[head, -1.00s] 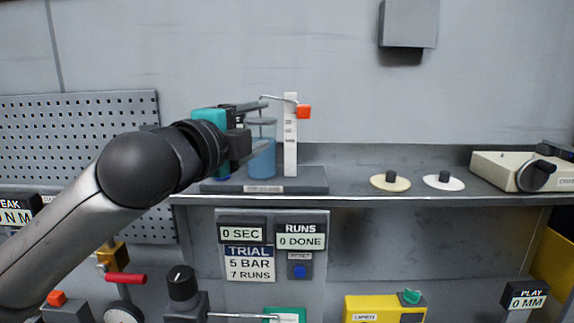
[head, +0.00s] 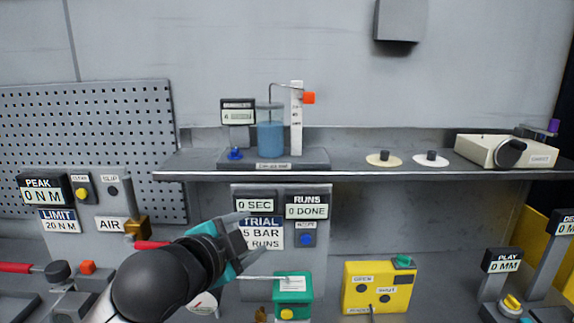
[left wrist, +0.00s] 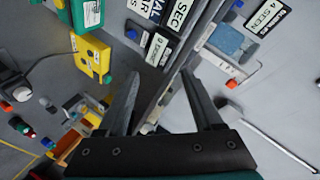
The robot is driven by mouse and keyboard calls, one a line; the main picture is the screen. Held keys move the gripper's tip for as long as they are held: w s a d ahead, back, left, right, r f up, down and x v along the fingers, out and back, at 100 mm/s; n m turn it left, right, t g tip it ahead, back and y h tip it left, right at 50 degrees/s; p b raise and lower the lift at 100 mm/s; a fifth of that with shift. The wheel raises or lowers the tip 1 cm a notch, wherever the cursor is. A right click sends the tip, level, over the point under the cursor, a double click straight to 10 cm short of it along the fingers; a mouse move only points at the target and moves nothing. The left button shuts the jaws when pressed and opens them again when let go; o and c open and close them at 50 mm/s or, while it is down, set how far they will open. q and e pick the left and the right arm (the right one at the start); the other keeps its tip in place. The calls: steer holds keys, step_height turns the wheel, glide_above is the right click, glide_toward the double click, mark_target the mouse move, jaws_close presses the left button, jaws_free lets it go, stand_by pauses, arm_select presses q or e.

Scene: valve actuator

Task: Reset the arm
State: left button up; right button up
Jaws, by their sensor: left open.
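My left arm reaches in from the bottom of the head view. Its dark and teal left gripper (head: 248,236) is open and empty in front of the lower panel, partly covering the trial sign (head: 258,232). In the left wrist view the two fingers (left wrist: 160,88) stand apart with nothing held between them. My right gripper does not show.
A shelf (head: 400,175) holds a blue liquid beaker (head: 270,137), two discs (head: 384,160) and a cream box (head: 500,150). Below are a green box (head: 292,290) and a yellow box (head: 377,290). A pegboard (head: 90,130) is at left.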

arm_select(q)
steer(key=s+a+f+n+g+y, duration=0.1)
steer(key=s+a+f+n+g, duration=0.2)
steer(key=s+f, duration=0.5)
steer(key=s+a+f+n+g+y, duration=0.2)
steer(key=s+f+n, duration=0.3)
steer(key=f, duration=0.6)
steer(key=s+a+f+n+g+y, duration=0.1)
steer(key=s+a+f+n+g, duration=0.15)
steer(key=s+f, duration=0.4)
steer(key=s+a+f+n+g+y, duration=0.1)
steer(key=s+a+f+n+g, duration=0.15)
steer(key=s, duration=0.65)
step_height(320, 180, down, 30)
steer(key=s+f+g+b, duration=0.1)
steer(key=b, duration=0.7)
steer(key=s+a+f+b, duration=0.1)
steer(key=s+f+b, duration=0.2)
steer(key=s+f, duration=0.4)
steer(key=s+a+f+g+b, duration=0.1)
steer(key=s+f+b, duration=0.3)
steer(key=s+f, duration=0.4)
step_height(320, 180, down, 6)
steer(key=shift+s+r+b, duration=0.25)
steer(key=shift+s+b, duration=0.05)
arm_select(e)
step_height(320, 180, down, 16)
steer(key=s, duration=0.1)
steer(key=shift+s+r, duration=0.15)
